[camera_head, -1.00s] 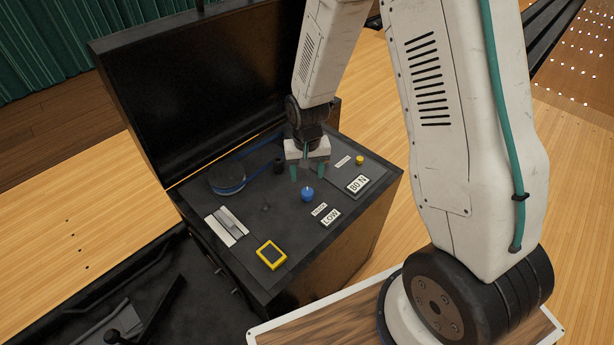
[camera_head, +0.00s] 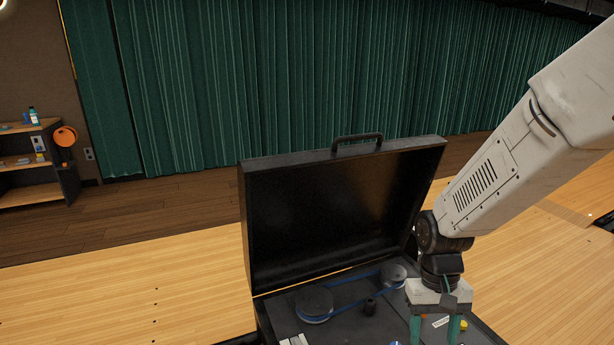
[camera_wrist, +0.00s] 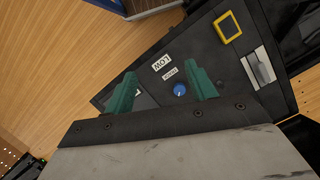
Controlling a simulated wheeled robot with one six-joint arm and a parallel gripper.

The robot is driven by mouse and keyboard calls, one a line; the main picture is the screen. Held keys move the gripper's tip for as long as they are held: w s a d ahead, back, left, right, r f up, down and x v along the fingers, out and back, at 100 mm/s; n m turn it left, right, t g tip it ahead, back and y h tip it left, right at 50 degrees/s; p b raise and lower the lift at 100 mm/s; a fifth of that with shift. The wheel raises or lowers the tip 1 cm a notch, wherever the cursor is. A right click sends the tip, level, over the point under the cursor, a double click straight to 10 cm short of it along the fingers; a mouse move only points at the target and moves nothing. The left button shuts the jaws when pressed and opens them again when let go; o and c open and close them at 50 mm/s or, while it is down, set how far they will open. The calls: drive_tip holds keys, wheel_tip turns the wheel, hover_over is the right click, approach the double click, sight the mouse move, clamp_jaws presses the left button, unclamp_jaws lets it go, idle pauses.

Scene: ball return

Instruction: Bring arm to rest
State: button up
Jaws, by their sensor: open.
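My gripper (camera_head: 435,328) has two green fingers and hangs over the right part of the black machine's panel (camera_head: 335,334). In the wrist view my gripper (camera_wrist: 162,92) is open, with its fingers spread and nothing between them. My arm reaches in from the right in the head view. The front of the panel is cut off there.
The machine's lid (camera_head: 340,215) stands open behind the panel, with a handle (camera_head: 357,142) on top. Pulleys (camera_head: 314,305) with a blue belt sit by the lid. A grey lever switch (camera_wrist: 258,67) is on the panel. Green curtains (camera_head: 300,80) and a shelf (camera_head: 30,165) stand farther back.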

drive_tip(key=s+d+r+t, duration=0.2)
drive_tip(key=s+r+t, duration=0.2)
drive_tip(key=s+r, duration=1.1)
wheel_tip(320, 180, up, 4)
drive_tip(key=shift+r+n, duration=0.2)
drive_tip(key=shift+n, duration=0.1)
idle(1.3)
drive_tip(key=w+a+f+n, duration=0.1)
drive_tip(key=w+f, duration=0.7)
drive_tip(key=f, duration=0.2)
drive_tip(key=w+a+f+n, duration=0.1)
drive_tip(key=w+f+n, duration=0.1)
drive_tip(key=w+f, duration=0.7)
drive_tip(key=w+a+f+n+g, duration=0.1)
drive_tip(key=w+f, duration=0.8)
drive_tip(key=f, duration=0.3)
drive_tip(key=shift+a+f, duration=0.1)
drive_tip(key=shift+f, duration=0.25)
drive_tip(key=shift+n, duration=0.3)
wheel_tip(320, 180, down, 8)
drive_tip(key=shift+r, duration=0.2)
